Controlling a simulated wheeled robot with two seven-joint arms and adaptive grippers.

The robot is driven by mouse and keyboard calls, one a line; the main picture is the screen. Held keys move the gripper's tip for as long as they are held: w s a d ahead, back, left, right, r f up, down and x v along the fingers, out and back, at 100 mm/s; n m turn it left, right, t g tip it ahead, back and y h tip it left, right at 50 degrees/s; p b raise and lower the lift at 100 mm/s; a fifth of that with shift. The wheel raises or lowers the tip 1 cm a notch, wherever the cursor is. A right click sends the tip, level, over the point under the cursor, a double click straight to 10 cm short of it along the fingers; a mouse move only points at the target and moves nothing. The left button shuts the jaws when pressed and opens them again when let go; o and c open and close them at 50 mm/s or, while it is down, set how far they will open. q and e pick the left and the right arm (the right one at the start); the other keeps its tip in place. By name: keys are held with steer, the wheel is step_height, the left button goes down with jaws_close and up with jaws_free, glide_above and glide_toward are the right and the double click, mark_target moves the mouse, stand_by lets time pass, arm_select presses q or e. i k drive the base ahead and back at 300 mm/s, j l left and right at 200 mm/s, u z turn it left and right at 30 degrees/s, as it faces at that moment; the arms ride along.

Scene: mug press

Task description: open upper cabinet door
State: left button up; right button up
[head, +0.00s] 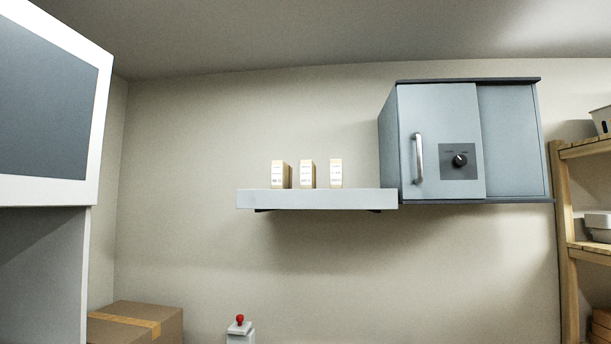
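A grey-blue cabinet (512,140) hangs high on the wall at the right in the head view. Its door (440,105) covers the left part of the front and looks shut. A vertical silver handle (418,158) is near the door's left edge. A dark plate with a round black knob (460,160) is to the right of the handle. Another upper unit with a white frame and dark grey panel (45,85) is at the upper left, cut off by the picture edge. Neither gripper is in view.
A light grey wall shelf (315,199) left of the cabinet holds three small boxes (307,174). A wooden rack (565,230) stands at the right. Below are a cardboard box (140,320) and a white device with a red knob (240,330). Wall below the cabinet is clear.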

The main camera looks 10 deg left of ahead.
mark_target(55, 81)
steer(key=u, duration=1.75)
